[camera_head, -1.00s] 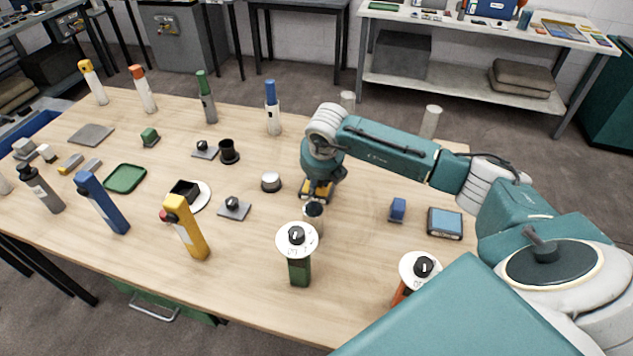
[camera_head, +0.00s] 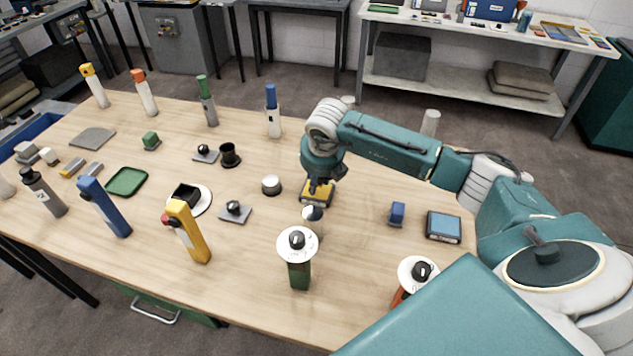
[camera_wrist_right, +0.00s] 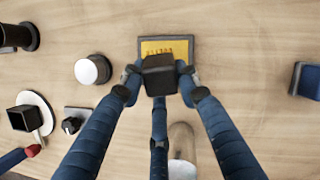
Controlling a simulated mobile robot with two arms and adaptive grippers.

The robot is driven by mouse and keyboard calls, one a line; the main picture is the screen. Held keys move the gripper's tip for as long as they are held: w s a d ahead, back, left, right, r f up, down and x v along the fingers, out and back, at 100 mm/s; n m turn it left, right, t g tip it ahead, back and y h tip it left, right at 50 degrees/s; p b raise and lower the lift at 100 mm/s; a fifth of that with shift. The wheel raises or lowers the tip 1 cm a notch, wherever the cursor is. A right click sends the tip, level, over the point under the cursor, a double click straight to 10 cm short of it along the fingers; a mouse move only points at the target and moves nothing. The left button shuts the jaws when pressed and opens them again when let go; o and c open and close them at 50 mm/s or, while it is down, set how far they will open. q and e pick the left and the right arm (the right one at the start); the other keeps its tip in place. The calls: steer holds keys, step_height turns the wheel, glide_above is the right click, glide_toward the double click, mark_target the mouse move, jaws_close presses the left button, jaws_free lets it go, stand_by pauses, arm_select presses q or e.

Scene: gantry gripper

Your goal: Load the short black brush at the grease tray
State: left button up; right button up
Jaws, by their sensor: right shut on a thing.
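My right gripper (camera_head: 320,184) is above the yellow grease tray (camera_head: 317,202) in the head view. In the right wrist view its fingers (camera_wrist_right: 158,84) are closed around a short dark block, which looks like the short black brush (camera_wrist_right: 158,72). The block covers the near middle part of the dark-rimmed tray (camera_wrist_right: 184,60) from this camera. I cannot tell whether the brush touches the tray. My left gripper is not in view.
A round white-topped piece (camera_head: 271,186) lies left of the tray. A clear-and-white upright piece (camera_head: 312,214) and a green-handled tool with a white disc (camera_head: 298,246) stand in front. A blue block (camera_head: 397,213) and a dark-framed blue pad (camera_head: 444,226) lie right. Table between them is bare.

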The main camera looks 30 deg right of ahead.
steer(key=shift+r+p, duration=1)
steer(key=shift+r, duration=1.3)
steer(key=shift+f, duration=0.1)
